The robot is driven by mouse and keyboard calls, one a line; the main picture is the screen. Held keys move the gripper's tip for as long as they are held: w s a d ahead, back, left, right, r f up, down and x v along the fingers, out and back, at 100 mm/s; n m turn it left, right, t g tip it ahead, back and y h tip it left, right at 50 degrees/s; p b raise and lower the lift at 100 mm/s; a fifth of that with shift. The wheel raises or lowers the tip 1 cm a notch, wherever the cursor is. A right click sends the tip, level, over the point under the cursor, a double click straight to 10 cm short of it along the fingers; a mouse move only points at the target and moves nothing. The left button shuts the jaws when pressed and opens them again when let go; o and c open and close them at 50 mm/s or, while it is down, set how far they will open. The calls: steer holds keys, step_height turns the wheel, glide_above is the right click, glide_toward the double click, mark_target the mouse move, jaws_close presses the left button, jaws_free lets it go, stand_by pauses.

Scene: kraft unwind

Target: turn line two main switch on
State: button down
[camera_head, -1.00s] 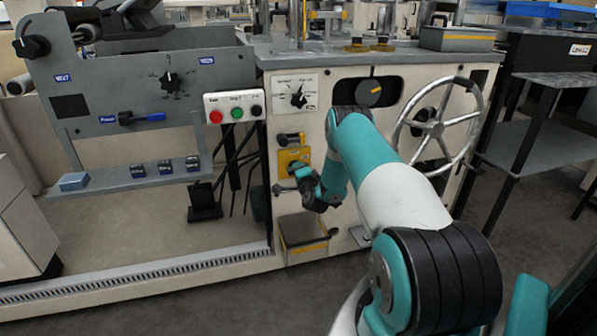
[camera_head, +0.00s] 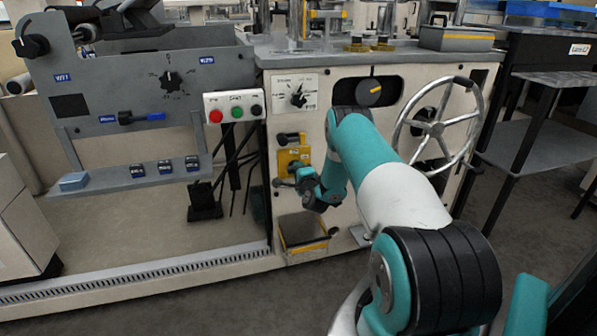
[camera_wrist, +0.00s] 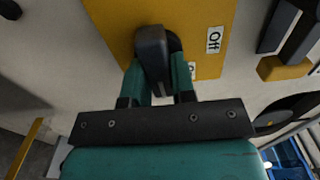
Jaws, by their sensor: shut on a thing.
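The main switch is a black handle (camera_wrist: 152,55) on a yellow plate (camera_head: 292,158) low on the cream machine front. My gripper (camera_wrist: 165,80) is shut on the black handle, one teal finger on each side of it in the wrist view. An "Off" label shows on the plate (camera_wrist: 205,20) right of the handle. A second label is partly hidden behind a finger. In the head view my gripper (camera_head: 292,172) reaches the plate from the right, and the wrist covers part of it. The exact angle of the handle is hard to tell.
Another black handle (camera_head: 290,138) sits just above the yellow plate. A button box (camera_head: 234,106) with red, green and black buttons is up left. A large handwheel (camera_head: 437,125) stands right of my arm.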

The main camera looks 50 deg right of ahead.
steer(key=c, duration=1)
jaws_free()
steer(key=shift+w+a, duration=0.1)
steer(key=shift+o, duration=0.2)
steer(key=p+v, duration=1.7)
steer(key=p, duration=0.7)
steer(key=shift+s, duration=0.25)
